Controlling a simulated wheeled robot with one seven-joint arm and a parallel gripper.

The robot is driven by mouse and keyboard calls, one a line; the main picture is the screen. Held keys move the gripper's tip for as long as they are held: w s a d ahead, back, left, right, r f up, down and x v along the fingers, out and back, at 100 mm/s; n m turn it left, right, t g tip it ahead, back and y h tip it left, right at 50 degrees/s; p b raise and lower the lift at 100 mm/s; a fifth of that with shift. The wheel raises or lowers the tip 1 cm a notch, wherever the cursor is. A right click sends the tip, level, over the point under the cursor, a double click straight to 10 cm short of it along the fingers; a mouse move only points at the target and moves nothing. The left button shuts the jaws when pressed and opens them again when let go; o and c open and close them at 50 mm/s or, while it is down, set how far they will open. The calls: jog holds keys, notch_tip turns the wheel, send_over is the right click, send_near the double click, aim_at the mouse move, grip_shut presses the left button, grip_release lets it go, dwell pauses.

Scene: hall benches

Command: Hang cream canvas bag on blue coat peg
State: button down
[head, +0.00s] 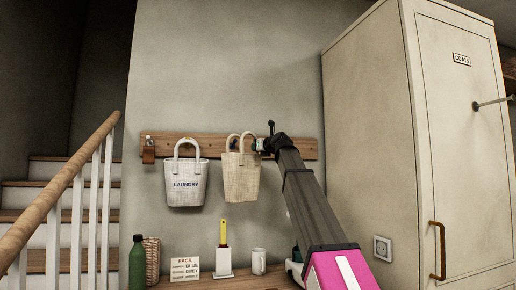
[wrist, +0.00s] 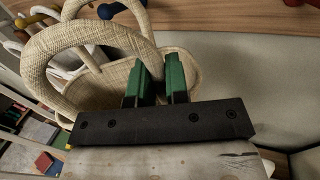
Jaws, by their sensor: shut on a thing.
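The cream canvas bag (head: 241,177) hangs upright in front of the wooden peg rail in the head view, its two handles upward. My gripper (head: 258,145) is at its upper right side, by the handles. In the wrist view the green fingers (wrist: 158,82) are shut on the bag near the foot of a handle, and the woven handle loops (wrist: 50,62) arch to the left. A blue peg (wrist: 112,10) shows at the top, close to the loops. I cannot tell whether a handle is around it. In the head view the blue peg is not clearly visible.
A white LAUNDRY bag (head: 186,183) hangs just left on the rail (head: 220,141). A yellow peg (wrist: 45,12) and a red peg (wrist: 292,2) flank the blue one. Below stand a green bottle (head: 138,265), a sign (head: 185,268) and a mug (head: 259,262). A tall cabinet (head: 375,130) stands right.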

jog(key=shift+w+a+f, duration=0.25)
jog(key=shift+w, duration=0.55)
jog(key=shift+w+a+f, duration=0.2)
jog(key=shift+w+f, duration=0.1)
jog(key=shift+w, duration=0.5)
jog(key=shift+w+a+f, duration=0.25)
jog(key=shift+w, duration=0.75)
jog(key=c, duration=1.5)
grip_release()
jog(key=o, duration=0.5)
jog(key=shift+w+a+f, duration=0.15)
jog(key=shift+w+f, duration=0.05)
jog(key=shift+w, duration=0.2)
jog(key=shift+c, duration=0.2)
jog(key=v, duration=1.1)
jog(key=shift+s+r, duration=0.2)
jog(key=shift+s, duration=0.1)
